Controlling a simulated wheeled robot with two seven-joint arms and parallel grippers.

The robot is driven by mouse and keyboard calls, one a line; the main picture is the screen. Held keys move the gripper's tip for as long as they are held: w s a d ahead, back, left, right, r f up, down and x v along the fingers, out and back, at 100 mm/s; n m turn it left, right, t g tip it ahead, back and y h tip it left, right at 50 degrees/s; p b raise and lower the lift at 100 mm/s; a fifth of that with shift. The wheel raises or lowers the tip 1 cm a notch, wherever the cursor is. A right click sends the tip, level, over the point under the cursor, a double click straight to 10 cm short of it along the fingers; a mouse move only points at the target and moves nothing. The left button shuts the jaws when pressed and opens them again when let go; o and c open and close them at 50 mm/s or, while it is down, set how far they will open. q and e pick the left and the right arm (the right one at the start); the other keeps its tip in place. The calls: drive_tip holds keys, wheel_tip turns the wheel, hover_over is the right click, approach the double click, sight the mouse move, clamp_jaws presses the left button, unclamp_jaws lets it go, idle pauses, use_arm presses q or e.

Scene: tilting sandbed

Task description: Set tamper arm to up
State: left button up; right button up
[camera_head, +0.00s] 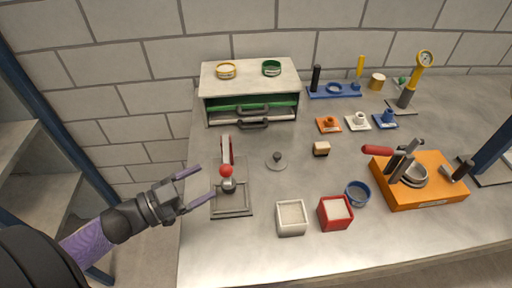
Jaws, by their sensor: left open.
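The likely tamper arm (226,150) is a red and white lever at the back of a grey metal base plate (231,212), left of centre on the table. A red ball knob (226,171) shows at its front end, with a dark grey piece just below it, low over the plate. I cannot tell the arm's exact angle. My left gripper (206,182) is open and empty, left of the knob, its two fingers pointing right towards it. It looks apart from the arm. My right gripper is not in view.
A white box (291,218) and a red box (335,212) stand front centre, beside a blue bowl (357,193). An orange block (430,192) with a red-handled metal device is at right. A drawer cabinet (250,78) stands behind. A small grey knobbed disc (277,161) lies right of the plate.

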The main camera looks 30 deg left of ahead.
sight(231, 168)
use_arm(q)
drive_tip(key=b+x, duration=0.1)
drive_tip(key=x, duration=0.6)
drive_tip(key=shift+w+d, duration=0.2)
drive_tip(key=shift+w, duration=0.05)
drive_tip(key=shift+w+d, duration=0.2)
drive_tip(key=shift+w, duration=0.15)
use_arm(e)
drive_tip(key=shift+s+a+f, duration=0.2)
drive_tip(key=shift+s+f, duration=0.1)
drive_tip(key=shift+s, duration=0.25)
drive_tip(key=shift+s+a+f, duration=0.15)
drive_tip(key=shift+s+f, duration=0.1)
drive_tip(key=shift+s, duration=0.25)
use_arm(q)
drive_tip(key=c, duration=0.3)
clamp_jaws()
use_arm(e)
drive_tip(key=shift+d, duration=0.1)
use_arm(q)
drive_tip(key=shift+f, duration=0.1)
